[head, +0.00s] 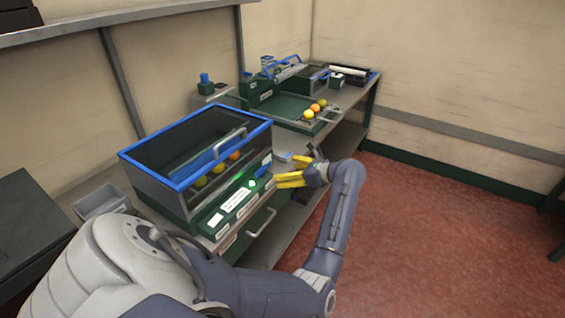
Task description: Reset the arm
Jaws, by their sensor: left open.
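My left arm (338,215) comes in from the lower left, bends at the elbow and reaches up to the front edge of the bench. My left gripper (279,181) has yellow fingers that point left. It is open, with a narrow gap between the fingers, and nothing shows between them. It is just right of the blue-rimmed glass-sided box (196,125), near the bench edge. My right gripper is not in view.
Several oranges and yellow fruits show inside the box. A green tray (283,106) farther back holds a few more fruits (315,107). A labelled panel with a green light (252,183) fronts the box. A grey bin (103,203) stands left. The red floor at right is clear.

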